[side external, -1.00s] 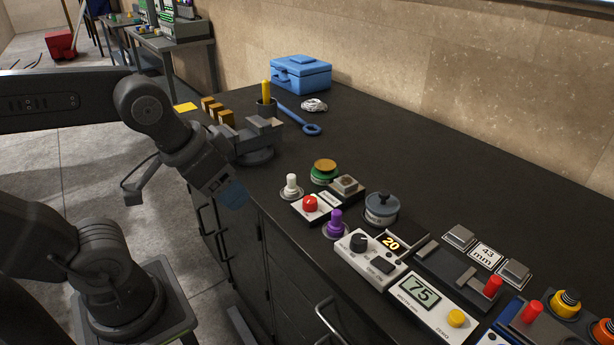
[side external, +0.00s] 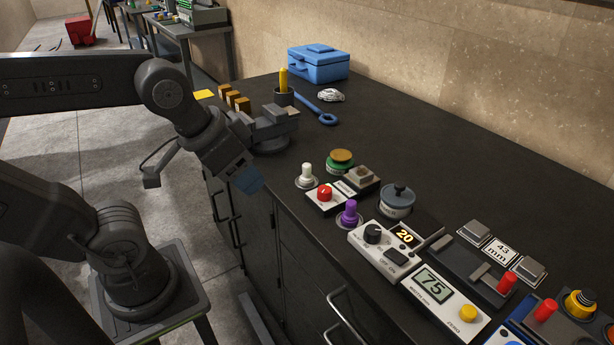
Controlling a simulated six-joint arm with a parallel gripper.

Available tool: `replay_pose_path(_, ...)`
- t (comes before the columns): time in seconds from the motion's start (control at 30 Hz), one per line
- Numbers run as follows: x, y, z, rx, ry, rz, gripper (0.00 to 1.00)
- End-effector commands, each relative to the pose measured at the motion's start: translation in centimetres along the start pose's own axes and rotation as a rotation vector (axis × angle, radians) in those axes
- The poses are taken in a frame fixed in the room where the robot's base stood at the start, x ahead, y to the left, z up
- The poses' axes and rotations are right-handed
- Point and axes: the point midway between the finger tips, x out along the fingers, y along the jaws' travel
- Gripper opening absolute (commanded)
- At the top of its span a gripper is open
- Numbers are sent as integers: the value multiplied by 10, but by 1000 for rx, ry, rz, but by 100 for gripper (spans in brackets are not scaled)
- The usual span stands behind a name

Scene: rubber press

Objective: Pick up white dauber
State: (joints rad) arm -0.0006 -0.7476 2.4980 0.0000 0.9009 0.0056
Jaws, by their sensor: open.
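The white dauber (side external: 307,173) stands upright on a small round base near the front edge of the dark bench, at the middle of the view. My gripper (side external: 249,180), with blue at its tip, is to the left of the dauber and apart from it, around the bench's front edge. It points down and to the right. Its jaws are open and I see nothing held in them, though the finger gap is hard to make out.
Close to the dauber are a red-knobbed box (side external: 325,194), a green and gold round pot (side external: 341,160) and a purple dauber (side external: 350,213). A grey lidded pot (side external: 397,200) stands further right. A grey vise-like fixture (side external: 270,130) sits behind my gripper. Bench space beyond the pots is clear.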

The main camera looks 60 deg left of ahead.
Motion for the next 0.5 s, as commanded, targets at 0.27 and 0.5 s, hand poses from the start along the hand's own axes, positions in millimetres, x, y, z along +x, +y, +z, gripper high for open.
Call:
replay_pose_path(0.27,9,-21,-54,294,-112,-12,54)
replay_pose_path(0.5,49,-67,-126,761,-272,65,54)
